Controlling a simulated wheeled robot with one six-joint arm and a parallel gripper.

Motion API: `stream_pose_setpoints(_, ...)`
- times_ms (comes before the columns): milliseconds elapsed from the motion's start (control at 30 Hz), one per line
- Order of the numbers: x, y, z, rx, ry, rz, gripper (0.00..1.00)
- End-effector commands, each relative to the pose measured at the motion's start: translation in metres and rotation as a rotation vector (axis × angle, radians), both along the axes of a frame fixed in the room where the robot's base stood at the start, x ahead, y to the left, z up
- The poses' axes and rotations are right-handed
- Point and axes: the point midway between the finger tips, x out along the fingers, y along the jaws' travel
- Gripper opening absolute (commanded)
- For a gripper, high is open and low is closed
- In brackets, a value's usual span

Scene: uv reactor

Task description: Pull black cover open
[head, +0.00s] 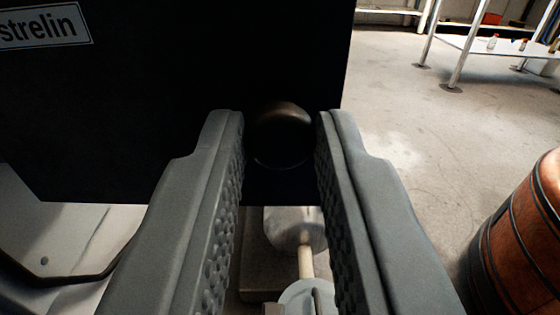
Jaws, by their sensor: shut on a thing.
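A round dark knob (281,137) sits near the cover's lower right corner. My gripper (280,135) has its two grey padded fingers on either side of the knob and is shut on it. The fingers hide part of the cover's lower edge and what lies behind them.
A wooden barrel (525,235) with dark hoops stands at the lower right. A white-legged table (470,46) with small bottles stands at the back right. Grey floor (410,130) is clear between them. Pale metal equipment (295,230) shows below the cover.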

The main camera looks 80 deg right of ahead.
Motion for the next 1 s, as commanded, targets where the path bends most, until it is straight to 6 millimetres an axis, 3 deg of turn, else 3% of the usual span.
stream_pose_setpoints(267,0.001,0.000,0.001,0.000,-0.002,0.001,0.00)
stream_pose_setpoints(300,0.001,0.000,0.001,0.000,-0.002,0.001,0.27)
stream_pose_setpoints(400,0.000,0.000,0.001,0.000,-0.002,0.001,0.42)
stream_pose_setpoints(767,0.000,0.000,0.006,0.001,-0.003,0.001,0.42)
stream_pose_setpoints(1000,0.001,0.000,0.042,0.002,-0.005,0.002,0.42)
